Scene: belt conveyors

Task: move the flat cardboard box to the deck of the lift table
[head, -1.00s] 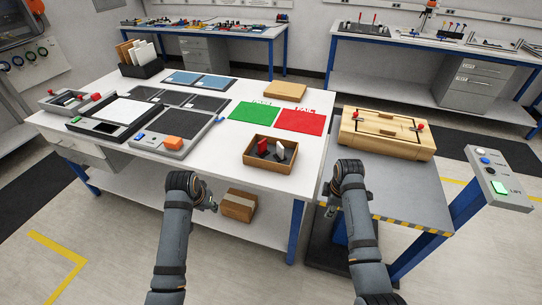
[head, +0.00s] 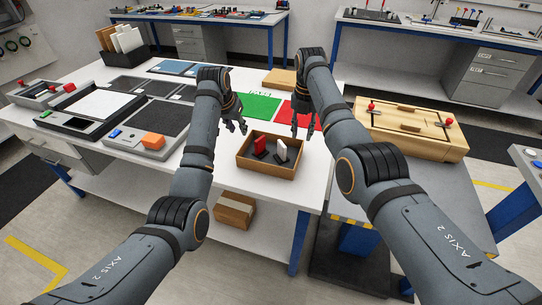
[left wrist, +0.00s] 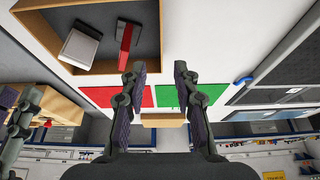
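The flat cardboard box (head: 280,78) lies at the back right of the white workbench, behind the red mat and partly covered by my right arm. It also shows in the left wrist view (left wrist: 163,120), beyond the fingers. The grey deck of the lift table (head: 447,181) stands right of the bench; a wooden case with red knobs (head: 412,130) sits on its back part. My left gripper (head: 236,126) is open and empty above the bench, left of the open bin. My right gripper (head: 303,127) looks open and empty over the red mat, short of the box.
An open cardboard bin (head: 271,157) with a red and a white item stands at the bench's front right. A green mat (head: 257,103) and a red mat (head: 290,110) lie behind it. Trays and devices fill the left. Another carton (head: 235,210) is on the lower shelf.

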